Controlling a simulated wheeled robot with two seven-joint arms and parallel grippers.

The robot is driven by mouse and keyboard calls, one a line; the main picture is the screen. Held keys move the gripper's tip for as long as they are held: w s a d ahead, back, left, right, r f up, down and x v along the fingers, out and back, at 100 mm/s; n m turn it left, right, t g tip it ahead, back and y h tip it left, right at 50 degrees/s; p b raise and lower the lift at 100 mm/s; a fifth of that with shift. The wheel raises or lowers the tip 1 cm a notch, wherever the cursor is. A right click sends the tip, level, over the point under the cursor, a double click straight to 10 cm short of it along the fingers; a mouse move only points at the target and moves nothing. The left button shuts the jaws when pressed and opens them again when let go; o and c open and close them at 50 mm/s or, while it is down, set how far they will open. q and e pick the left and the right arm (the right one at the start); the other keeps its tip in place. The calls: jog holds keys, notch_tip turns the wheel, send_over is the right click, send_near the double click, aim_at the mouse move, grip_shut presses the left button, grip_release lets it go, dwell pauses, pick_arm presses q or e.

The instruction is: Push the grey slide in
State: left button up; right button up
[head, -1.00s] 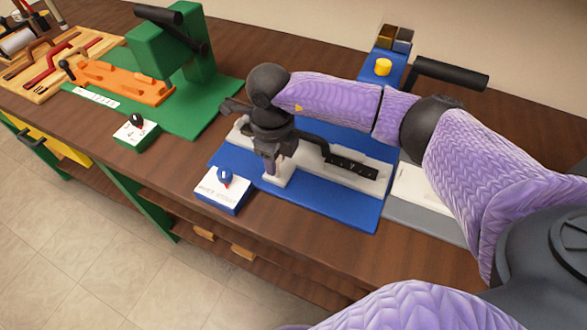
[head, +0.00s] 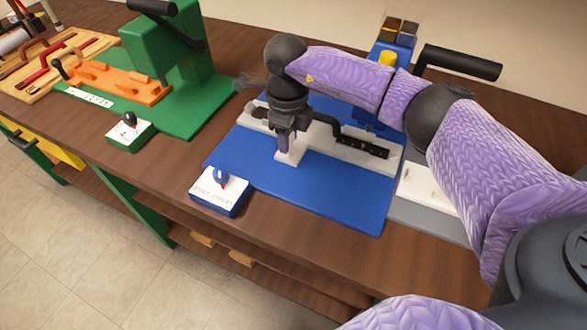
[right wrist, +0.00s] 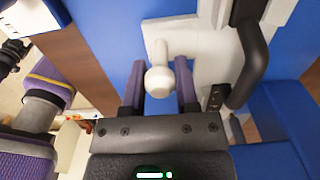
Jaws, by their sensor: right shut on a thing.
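The grey slide (head: 291,158) is a pale piece lying on the blue base plate (head: 325,190), with its inner end at the pale grey rail (head: 360,168). My right gripper (head: 284,147) points down over the slide's front end and is shut on its knob. In the right wrist view the round pale knob (right wrist: 160,81) sits between the two fingers, and its stem runs toward the pale body (right wrist: 200,43). The gripper and wrist hide part of the slide and rail in the head view.
A blue-and-white box with a blue knob (head: 219,191) stands at the plate's front left corner. A black lever (head: 460,62) and a yellow button (head: 388,58) are behind. A green press (head: 165,55) with an orange fixture (head: 120,82) stands left. The plate's front is clear.

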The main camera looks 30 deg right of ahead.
aim_at(296, 143)
jog(key=shift+w+d+f+b, duration=0.15)
jog(key=shift+w+d+b, duration=0.55)
jog(key=shift+d, duration=0.2)
jog(key=shift+w+d+b, duration=0.1)
jog(key=shift+d+b, duration=0.1)
jog(key=shift+b, duration=0.15)
jog(key=shift+o, duration=0.3)
jog(key=shift+w+d, duration=0.1)
jog(key=shift+o, duration=0.8)
jog(key=shift+d+r, duration=0.1)
jog(key=shift+r, duration=0.15)
jog(key=shift+w, duration=0.1)
jog(key=o, duration=0.5)
jog(key=shift+o, duration=0.8)
jog(key=shift+d, duration=0.15)
